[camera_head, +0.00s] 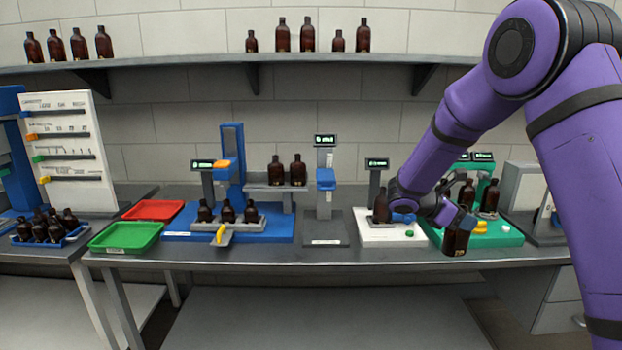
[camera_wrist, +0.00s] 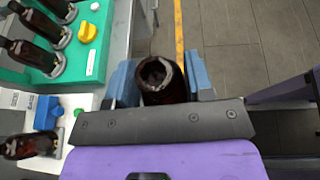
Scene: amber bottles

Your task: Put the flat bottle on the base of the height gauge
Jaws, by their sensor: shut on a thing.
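My gripper (camera_head: 460,222) is shut on an amber bottle (camera_head: 456,241), held upright in front of the bench's front edge. In the wrist view the bottle (camera_wrist: 160,82) sits between the blue fingers, with its open mouth facing the camera. I cannot tell for certain from its shape whether it is the flat bottle. The height gauge (camera_head: 326,180), a grey column with a blue slider and a small display, stands mid-bench, left of my gripper. Its dark grey base (camera_head: 325,229) is bare.
A white station (camera_head: 385,238) with an amber bottle (camera_head: 381,207) stands between the gauge and my gripper. A green station (camera_head: 505,235) with bottles is behind my gripper. A blue station (camera_head: 270,233) with bottles stands left of the gauge. A shelf (camera_head: 200,66) runs above.

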